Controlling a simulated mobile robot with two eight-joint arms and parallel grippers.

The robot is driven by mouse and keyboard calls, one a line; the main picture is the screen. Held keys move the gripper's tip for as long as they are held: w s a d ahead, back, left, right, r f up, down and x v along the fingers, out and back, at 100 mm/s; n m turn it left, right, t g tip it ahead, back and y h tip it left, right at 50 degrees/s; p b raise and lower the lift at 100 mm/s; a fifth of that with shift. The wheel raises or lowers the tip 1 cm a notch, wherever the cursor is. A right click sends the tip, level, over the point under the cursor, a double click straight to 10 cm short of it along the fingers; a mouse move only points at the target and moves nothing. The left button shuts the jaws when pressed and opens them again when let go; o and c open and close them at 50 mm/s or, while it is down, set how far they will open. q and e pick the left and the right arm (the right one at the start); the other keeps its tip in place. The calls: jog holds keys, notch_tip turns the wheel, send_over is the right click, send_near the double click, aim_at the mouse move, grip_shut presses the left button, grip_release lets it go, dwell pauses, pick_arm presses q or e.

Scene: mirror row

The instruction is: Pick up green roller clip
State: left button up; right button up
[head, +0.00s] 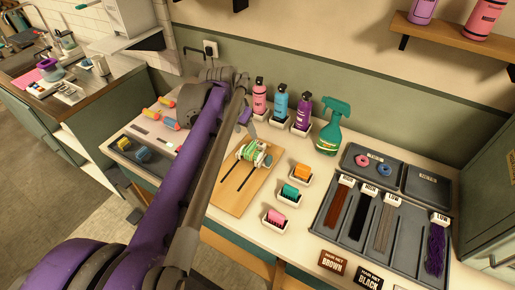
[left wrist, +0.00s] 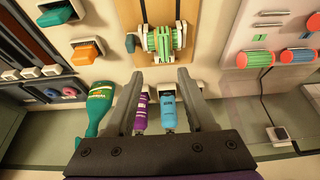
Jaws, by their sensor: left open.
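A green roller (head: 250,152) sits in a small pale stand on the wooden board (head: 228,200), below my left gripper in the head view. In the left wrist view the green roller (left wrist: 163,40) is at the top middle, in its white and dark frame, beyond my fingertips and apart from them. A small teal piece (left wrist: 130,43) is beside it at the board's edge. A teal clip (head: 290,190) lies in a white dish to the right of the board. My left gripper (left wrist: 160,76) is open with nothing between its fingers. My right gripper is not in view.
Pink, blue (head: 280,105) and purple bottles and a green spray bottle (head: 333,125) stand behind the board. Dishes with an orange clip (head: 302,172) and a pink clip (head: 275,217) are on the right. A dark tray (head: 330,205) lies farther right.

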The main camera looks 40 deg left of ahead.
pick_arm(q)
send_near(251, 145)
notch_tip(251, 145, down, 3)
jog(key=x, duration=0.3)
jog(key=w+x, duration=0.1)
jog(key=x, duration=0.1)
jog(key=shift+w+a+f, duration=0.15)
grip_shut()
dwell(0.3)
